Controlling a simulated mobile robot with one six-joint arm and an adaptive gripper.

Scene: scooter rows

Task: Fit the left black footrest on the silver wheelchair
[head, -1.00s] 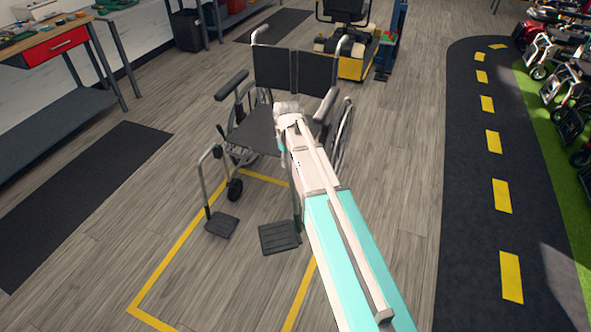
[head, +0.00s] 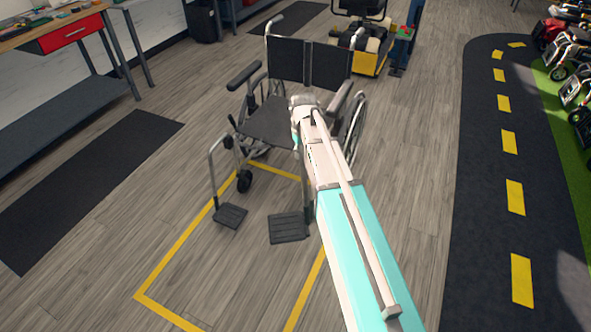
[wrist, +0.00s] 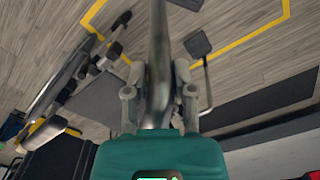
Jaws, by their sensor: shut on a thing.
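The silver wheelchair (head: 276,122) with a black seat and back stands facing me in the head view. One black footrest (head: 230,215) hangs on its picture-left front side and also shows in the wrist view (wrist: 198,43). The left black footrest (head: 288,228) is at the picture-right front, its plate low over the floor. My gripper (wrist: 159,82) is shut on its grey tube, which runs between the fingers in the wrist view. My arm hides the tube's top and the chair's mount in the head view, so I cannot tell whether they touch.
Yellow floor lines (head: 178,250) frame the chair's front. A dark mat (head: 80,185) and a workbench (head: 60,110) lie to the left. A yellow-and-black machine (head: 368,62) stands behind the chair. Several scooters (head: 570,85) line the right edge. Floor in front is clear.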

